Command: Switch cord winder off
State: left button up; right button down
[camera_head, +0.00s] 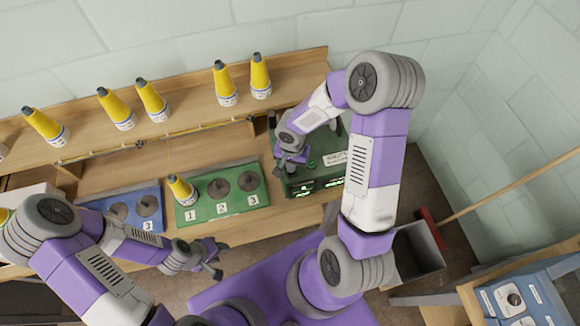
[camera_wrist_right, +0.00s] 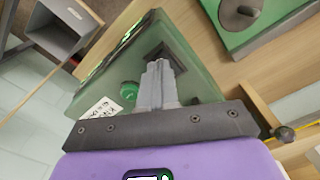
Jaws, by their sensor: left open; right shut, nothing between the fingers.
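The cord winder appears to be the dark green box (camera_head: 318,178) at the right end of the bench, with a white label and lit green markings on its front. It also fills the middle of the right wrist view (camera_wrist_right: 200,75), where a round green knob (camera_wrist_right: 129,90) and a dark square recess (camera_wrist_right: 168,52) show on it. My right gripper (camera_head: 281,170) is shut and empty at the box's left side; in the wrist view its fingertips (camera_wrist_right: 159,66) overlap the recess. I cannot tell whether they touch. My left gripper (camera_head: 217,261) is open and empty in front of the bench.
A green board (camera_head: 234,206) with numbered discs and one yellow cone (camera_head: 181,188) lies left of the box, beside a blue board (camera_head: 94,205). Several yellow cones stand on the back shelf (camera_head: 190,117). A grey bin (camera_head: 415,255) stands at right.

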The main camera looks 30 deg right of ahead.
jog(key=shift+f+b, duration=0.95)
jog(key=shift+b, duration=0.15)
dwell(1.0)
jog(key=shift+r, duration=0.1)
jog(key=shift+r+p, duration=0.5)
jog(key=shift+r, duration=0.15)
jog(key=shift+r+p, duration=1.7)
jog(key=shift+r, duration=1.1)
jog(key=shift+f, duration=0.1)
